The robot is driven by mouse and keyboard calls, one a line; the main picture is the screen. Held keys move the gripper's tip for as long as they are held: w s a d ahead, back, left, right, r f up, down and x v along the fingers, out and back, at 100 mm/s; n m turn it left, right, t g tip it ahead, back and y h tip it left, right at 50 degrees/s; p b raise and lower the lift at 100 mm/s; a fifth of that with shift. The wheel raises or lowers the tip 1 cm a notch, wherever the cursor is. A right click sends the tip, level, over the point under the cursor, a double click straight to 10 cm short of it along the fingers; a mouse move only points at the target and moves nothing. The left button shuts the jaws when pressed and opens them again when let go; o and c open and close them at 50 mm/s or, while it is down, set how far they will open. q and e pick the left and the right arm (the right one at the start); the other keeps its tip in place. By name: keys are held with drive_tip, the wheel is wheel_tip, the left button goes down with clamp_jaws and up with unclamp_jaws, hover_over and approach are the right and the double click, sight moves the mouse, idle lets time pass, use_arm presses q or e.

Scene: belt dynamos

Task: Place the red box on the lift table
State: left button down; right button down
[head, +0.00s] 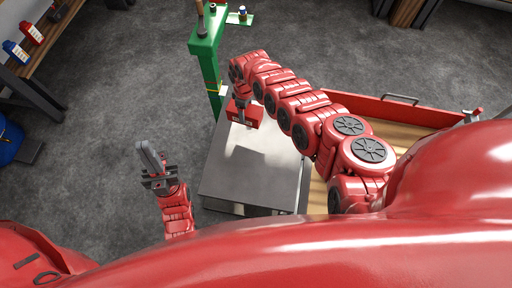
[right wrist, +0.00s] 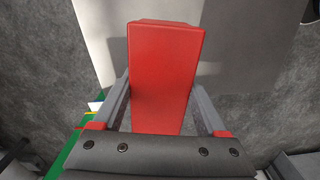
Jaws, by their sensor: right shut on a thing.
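The red box (head: 248,115) is held in my right gripper (head: 241,99), over the far end of the lift table. In the right wrist view the red box (right wrist: 165,75) fills the space between the two grey fingers, which press on its sides. The lift table (head: 240,175) has a flat, bare grey metal top below my right arm. I cannot tell whether the box touches the top or hangs just above it. My left gripper (head: 150,158) is empty, left of the lift table and apart from it. Its fingers are too small to judge their gap.
A green stand (head: 207,60) with tools on top rises just behind the lift table. A red-edged cart with a wooden top (head: 425,128) stands on the right, under my right arm. A shelf with small bottles (head: 32,33) is at the far left. The floor left of the table is clear.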

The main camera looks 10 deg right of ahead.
drive_tip(key=shift+n, duration=0.4)
drive_tip(key=shift+s+d+f, duration=0.35)
drive_tip(key=shift+s+d, duration=0.35)
drive_tip(key=shift+s, duration=0.1)
drive_tip(key=shift+s+d+f, duration=0.3)
drive_tip(key=shift+s+d, duration=0.35)
drive_tip(key=shift+s, duration=0.15)
drive_tip(key=s+d+f+n+p, duration=0.15)
drive_tip(key=s+d+f, duration=0.25)
drive_tip(key=s+d, duration=0.95)
drive_tip(key=w+a+b, duration=0.1)
drive_tip(key=b, duration=0.1)
drive_tip(key=w+a+f+b, duration=0.1)
drive_tip(key=b, duration=0.1)
drive_tip(key=shift+w+a, duration=0.25)
drive_tip(key=shift+m, duration=0.25)
drive_tip(key=w+a+b, duration=0.1)
drive_tip(key=w+a, duration=0.1)
drive_tip(key=w, duration=0.1)
drive_tip(key=w+a+b, duration=0.1)
drive_tip(key=w+a, duration=0.1)
drive_tip(key=w, duration=0.1)
drive_tip(key=w+a+b, duration=0.1)
drive_tip(key=w+a, duration=0.1)
drive_tip(key=w, duration=0.1)
drive_tip(key=shift+w+a+f, duration=0.1)
drive_tip(key=shift+w+a, duration=0.05)
drive_tip(key=shift+w, duration=0.25)
drive_tip(key=shift+a+f, duration=0.1)
drive_tip(key=shift+f, duration=1.6)
